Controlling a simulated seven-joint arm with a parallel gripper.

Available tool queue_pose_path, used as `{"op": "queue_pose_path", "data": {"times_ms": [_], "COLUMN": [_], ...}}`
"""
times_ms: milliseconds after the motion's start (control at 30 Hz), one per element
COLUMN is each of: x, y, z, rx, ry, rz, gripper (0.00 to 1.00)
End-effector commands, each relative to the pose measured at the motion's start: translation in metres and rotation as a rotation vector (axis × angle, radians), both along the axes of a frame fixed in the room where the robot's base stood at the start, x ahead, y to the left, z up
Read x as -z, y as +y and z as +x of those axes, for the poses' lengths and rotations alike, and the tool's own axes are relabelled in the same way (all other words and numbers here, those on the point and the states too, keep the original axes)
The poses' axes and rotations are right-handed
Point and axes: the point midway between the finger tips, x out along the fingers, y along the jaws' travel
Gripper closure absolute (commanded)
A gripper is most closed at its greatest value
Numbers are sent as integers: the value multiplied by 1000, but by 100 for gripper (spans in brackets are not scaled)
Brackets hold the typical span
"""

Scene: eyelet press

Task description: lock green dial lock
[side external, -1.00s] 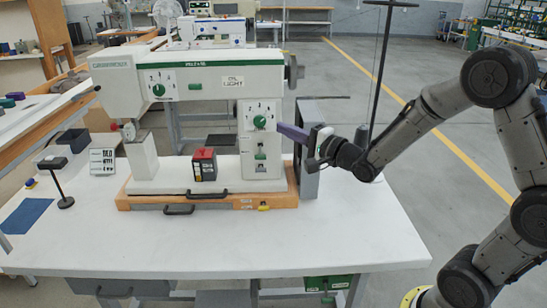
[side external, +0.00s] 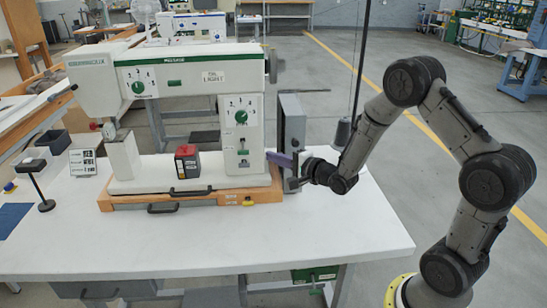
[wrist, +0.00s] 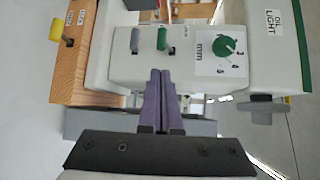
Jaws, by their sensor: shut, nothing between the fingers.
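The white press has a green dial (side external: 241,116) on its right column, with numbers around it. It also shows in the wrist view (wrist: 226,47). Below the dial is a small green lever (side external: 243,142), which shows in the wrist view as a green-tipped lever (wrist: 161,38). A grey lever (wrist: 134,40) stands beside it. I cannot tell which of these is the lock. My gripper (side external: 268,155) is right of the column, at about lever height. In the wrist view its purple fingers (wrist: 160,72) are together and empty, pointing toward the green lever, seemingly apart from it.
A yellow lever (wrist: 57,30) sits on the wooden base. A grey box (side external: 291,125) stands behind the column near my gripper. A red and black block (side external: 187,163) rests on the press bed. The front of the white table (side external: 230,240) is clear.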

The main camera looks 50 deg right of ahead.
Motion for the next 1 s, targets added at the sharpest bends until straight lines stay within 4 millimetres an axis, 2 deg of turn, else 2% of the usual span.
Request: {"op": "queue_pose_path", "data": {"times_ms": [200, 400, 600, 1000], "x": [6, 10, 11, 10], "y": [-2, -5, -5, -5], "z": [39, 64, 73, 73], "rx": [-1, 1, 1, 1], "ry": [0, 0, 1, 5], "rz": [0, 1, 1, 5], "gripper": [100, 100, 100, 100]}}
